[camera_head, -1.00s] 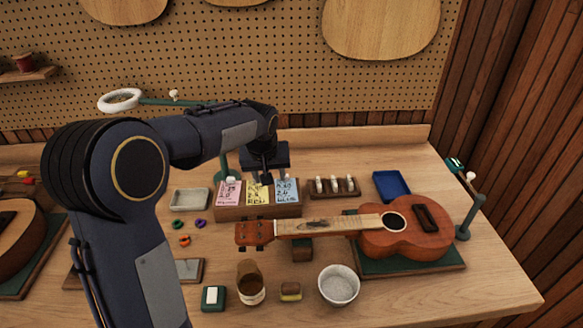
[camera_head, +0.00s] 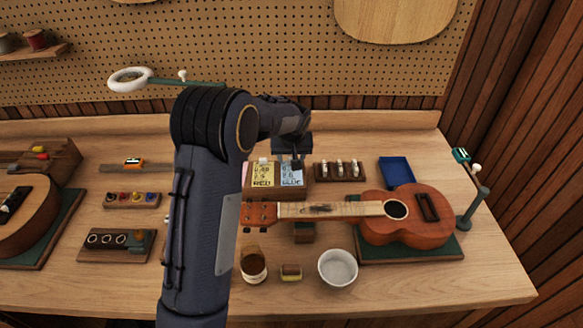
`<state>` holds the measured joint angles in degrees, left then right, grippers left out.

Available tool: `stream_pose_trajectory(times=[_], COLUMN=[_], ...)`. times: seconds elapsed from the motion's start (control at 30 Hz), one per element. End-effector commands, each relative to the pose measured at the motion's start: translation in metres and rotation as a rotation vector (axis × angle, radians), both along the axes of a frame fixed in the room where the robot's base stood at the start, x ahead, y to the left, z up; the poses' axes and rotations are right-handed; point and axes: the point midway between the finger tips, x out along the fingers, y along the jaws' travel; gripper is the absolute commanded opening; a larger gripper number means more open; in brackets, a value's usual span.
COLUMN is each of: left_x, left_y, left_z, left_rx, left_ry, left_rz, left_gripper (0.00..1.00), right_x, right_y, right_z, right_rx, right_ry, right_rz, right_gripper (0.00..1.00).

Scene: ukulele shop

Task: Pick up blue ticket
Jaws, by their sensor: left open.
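The blue ticket (camera_head: 291,177) stands in a wooden holder (camera_head: 297,194) near the middle of the bench, with handwriting on its face. A yellow ticket (camera_head: 262,176) stands just left of it in the same holder. My left gripper (camera_head: 292,161) is open and points down at the top edge of the blue ticket. I cannot tell whether its fingers are around the ticket or just above or behind it. My right gripper is not in view.
A ukulele (camera_head: 402,216) lies in front and to the right, its headstock close before the holder. A rack with white pegs (camera_head: 339,171) and a blue tray (camera_head: 396,171) stand to the right. A white bowl (camera_head: 338,268) and a brown jar (camera_head: 253,266) are nearer.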

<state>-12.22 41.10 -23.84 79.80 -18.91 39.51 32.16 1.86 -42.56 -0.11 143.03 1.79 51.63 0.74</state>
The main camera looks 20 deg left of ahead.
Motion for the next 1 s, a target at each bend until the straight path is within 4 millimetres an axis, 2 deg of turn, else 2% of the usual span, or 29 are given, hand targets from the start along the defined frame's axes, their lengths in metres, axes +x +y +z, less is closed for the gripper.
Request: stream_pose_trajectory(times=[0.13, 0.47, 0.77, 1.0], left_x=[0.0, 0.0, 0.0, 0.001], left_y=[0.0, 0.0, 0.0, -0.001], left_z=[0.0, 0.0, 0.002, 0.022], left_rx=[0.0, 0.0, 0.0, 0.0], left_ry=[0.0, 0.0, 0.0, -0.004], left_rz=[0.0, 0.0, 0.0, -0.001], left_gripper=[0.45, 0.01, 0.0, 0.0], right_x=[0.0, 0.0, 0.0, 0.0], right_y=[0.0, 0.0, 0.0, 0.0], right_z=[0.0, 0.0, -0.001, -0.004], right_rx=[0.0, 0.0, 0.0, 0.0], right_ry=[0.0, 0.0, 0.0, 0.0], right_rz=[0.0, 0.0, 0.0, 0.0], right_gripper=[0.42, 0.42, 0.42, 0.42])
